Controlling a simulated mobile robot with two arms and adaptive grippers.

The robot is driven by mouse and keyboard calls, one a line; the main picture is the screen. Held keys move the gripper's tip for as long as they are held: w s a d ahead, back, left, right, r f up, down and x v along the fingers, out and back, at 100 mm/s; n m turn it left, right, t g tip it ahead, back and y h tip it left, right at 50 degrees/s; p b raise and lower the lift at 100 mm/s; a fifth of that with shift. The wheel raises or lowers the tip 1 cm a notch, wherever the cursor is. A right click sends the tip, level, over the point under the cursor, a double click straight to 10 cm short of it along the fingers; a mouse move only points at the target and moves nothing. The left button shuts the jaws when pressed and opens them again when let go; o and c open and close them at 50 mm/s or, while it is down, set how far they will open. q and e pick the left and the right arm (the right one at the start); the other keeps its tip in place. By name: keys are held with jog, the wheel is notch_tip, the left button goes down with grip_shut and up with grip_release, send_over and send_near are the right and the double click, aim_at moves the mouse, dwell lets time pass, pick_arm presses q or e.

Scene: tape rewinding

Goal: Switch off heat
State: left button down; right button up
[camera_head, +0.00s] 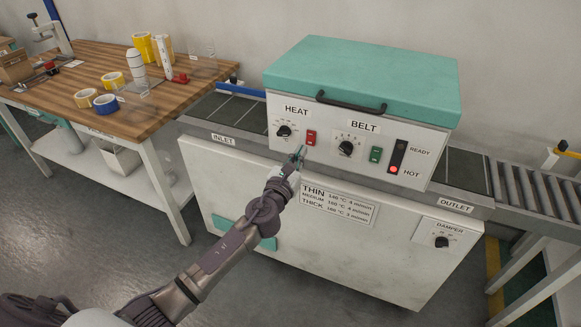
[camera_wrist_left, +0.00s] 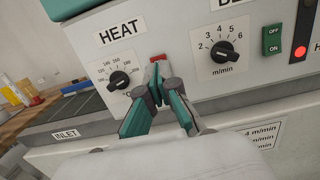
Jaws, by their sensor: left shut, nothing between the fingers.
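The shrink tunnel machine (camera_head: 350,230) has a teal lid and a white control panel. The HEAT dial (camera_head: 284,131) is black, and it also shows in the left wrist view (camera_wrist_left: 119,80). The red heat switch (camera_head: 311,138) is just right of that dial. My left gripper (camera_head: 299,153) is shut and empty, just below the red switch. In the left wrist view its fingertips (camera_wrist_left: 160,88) cover most of the switch (camera_wrist_left: 158,58), and only its red top shows. I cannot tell whether they touch it. The HOT lamp (camera_head: 394,169) glows red. My right gripper is not in view.
The BELT dial (camera_head: 346,148) and green belt switch (camera_head: 375,155) are close to the right of the red switch. A wooden table (camera_head: 100,60) with tape rolls and bottles stands at left. A roller conveyor (camera_head: 535,190) is at right.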

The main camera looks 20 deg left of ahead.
pick_arm(q)
jog(key=s, duration=0.6)
jog(key=shift+s+a+r+p, duration=0.15)
jog(key=shift+s+r+p, duration=0.05)
jog(key=shift+r+p, duration=0.15)
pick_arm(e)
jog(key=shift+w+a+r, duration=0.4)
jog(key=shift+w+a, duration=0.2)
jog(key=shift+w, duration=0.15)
